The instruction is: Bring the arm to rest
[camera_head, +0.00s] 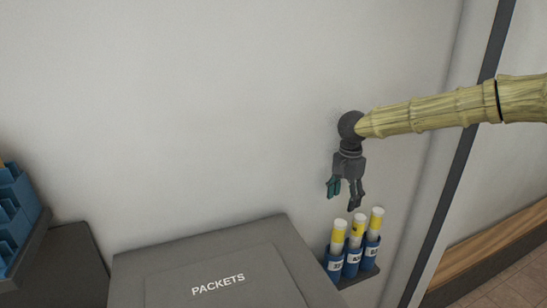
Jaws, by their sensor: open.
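My gripper (345,189) hangs at the end of my arm, to the right of the picture's middle. Its fingers point down. It is open, with nothing visible between the fingers. It shows above a small rack of blue holders (351,263) that hold white and yellow tubes (357,231). A gap shows in the picture between the fingertips and the tube tops. My arm reaches in from the right edge, nearly level.
A grey box lid marked PACKETS (218,284) lies at the bottom middle. Blue compartments (14,215) stand at the left edge. A pale wall (200,110) fills the back. A dark upright strip (462,150) and a wooden ledge (490,245) are at right.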

